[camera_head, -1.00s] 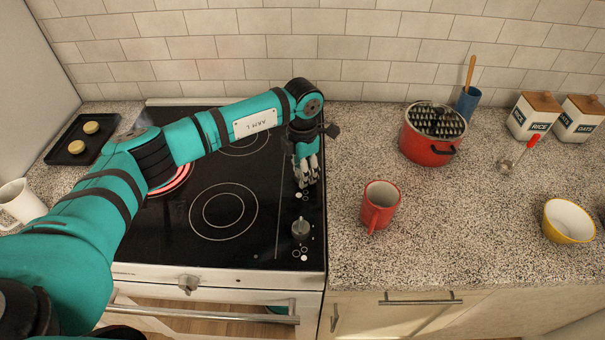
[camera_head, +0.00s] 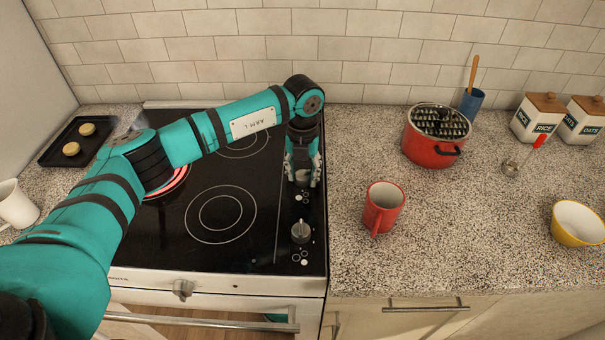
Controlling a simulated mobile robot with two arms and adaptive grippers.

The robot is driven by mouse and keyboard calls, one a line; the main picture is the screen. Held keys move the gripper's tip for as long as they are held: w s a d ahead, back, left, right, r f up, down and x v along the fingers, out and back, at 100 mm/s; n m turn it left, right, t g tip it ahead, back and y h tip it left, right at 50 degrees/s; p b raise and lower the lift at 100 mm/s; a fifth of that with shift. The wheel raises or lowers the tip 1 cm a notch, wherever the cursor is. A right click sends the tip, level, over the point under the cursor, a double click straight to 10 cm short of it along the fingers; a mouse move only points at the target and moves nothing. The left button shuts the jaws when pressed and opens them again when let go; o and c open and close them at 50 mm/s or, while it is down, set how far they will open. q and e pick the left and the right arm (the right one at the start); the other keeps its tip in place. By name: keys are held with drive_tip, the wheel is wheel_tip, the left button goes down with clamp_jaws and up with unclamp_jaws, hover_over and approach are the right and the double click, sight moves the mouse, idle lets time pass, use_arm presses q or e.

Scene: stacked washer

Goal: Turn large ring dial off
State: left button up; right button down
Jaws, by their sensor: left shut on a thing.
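The black glass stove top (camera_head: 262,225) has a red glowing ring (camera_head: 168,184) at its left, partly hidden by my left arm. My left gripper (camera_head: 302,181) points down at the right control strip of the stove and is shut on a dial (camera_head: 302,177), which is mostly hidden between its fingers. A second grey dial (camera_head: 301,231) stands free on the strip, nearer the front. Small ring marks and white dots show beside both dials. My right gripper is not in view.
A red mug (camera_head: 383,207) and a red pot (camera_head: 436,136) stand on the counter right of the stove. A black tray (camera_head: 78,142) and a white mug (camera_head: 14,205) are at the left. A tiled wall closes the back.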

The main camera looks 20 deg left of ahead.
use_arm(q)
drive_tip(key=n, duration=0.3)
drive_tip(key=shift+r+n, duration=0.1)
drive_tip(key=shift+n, duration=0.3)
drive_tip(key=n, duration=0.3)
drive_tip(key=shift+n+b, duration=0.3)
drive_tip(key=n, duration=0.3)
drive_tip(key=shift+w+n, duration=0.1)
drive_tip(key=shift+n, duration=2.1)
drive_tip(key=o, duration=0.8)
drive_tip(key=shift+r, duration=0.1)
drive_tip(key=o, duration=0.4)
